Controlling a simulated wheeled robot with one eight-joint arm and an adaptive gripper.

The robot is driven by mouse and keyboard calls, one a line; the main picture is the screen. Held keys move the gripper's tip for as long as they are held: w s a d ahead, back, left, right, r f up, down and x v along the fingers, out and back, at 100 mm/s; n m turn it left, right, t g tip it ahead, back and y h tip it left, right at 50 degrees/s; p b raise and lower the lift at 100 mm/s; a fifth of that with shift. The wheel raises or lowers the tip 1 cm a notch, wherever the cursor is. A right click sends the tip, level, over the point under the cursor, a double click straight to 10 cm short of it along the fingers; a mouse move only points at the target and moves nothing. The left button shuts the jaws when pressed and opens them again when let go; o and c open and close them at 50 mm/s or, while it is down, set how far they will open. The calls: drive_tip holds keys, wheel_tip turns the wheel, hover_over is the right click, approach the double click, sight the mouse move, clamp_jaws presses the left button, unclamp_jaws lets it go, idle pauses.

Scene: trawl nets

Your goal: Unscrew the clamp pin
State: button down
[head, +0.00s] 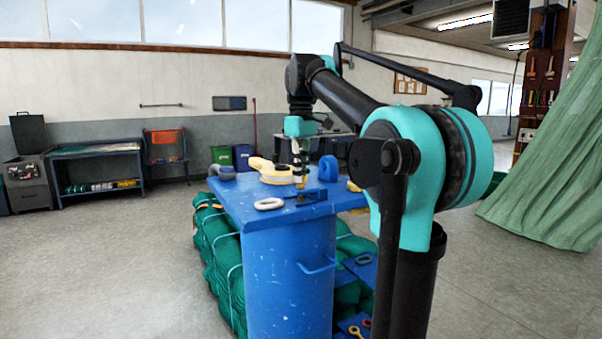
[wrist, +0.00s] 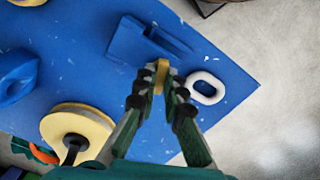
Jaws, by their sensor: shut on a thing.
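The clamp pin (wrist: 161,74) is a small yellow piece at the blue clamp (wrist: 138,42). In the wrist view my gripper (wrist: 160,88) has its two fingertips closed on the pin, one on each side. The clamp lies on the blue tabletop, just beyond the fingertips. In the head view my gripper (head: 301,178) points down over the table, with the dark blue clamp (head: 314,196) beside its tips. The pin's lower part and any thread are hidden, so I cannot tell how far it is screwed in.
A white oval ring (wrist: 206,86) lies close to the clamp. A cream-yellow round piece (wrist: 82,122) and a blue block (wrist: 17,76) stand on the blue table (head: 232,199). Green net bundles (head: 212,245) lie around the blue drum (head: 287,280). Open floor lies at left.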

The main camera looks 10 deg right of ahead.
drive_tip(key=n, duration=0.5)
drive_tip(key=shift+n, duration=0.3)
drive_tip(key=n, duration=0.4)
drive_tip(key=shift+n, duration=0.3)
drive_tip(key=n, duration=0.9)
drive_tip(key=shift+n, duration=0.4)
drive_tip(key=c, duration=1.6)
unclamp_jaws()
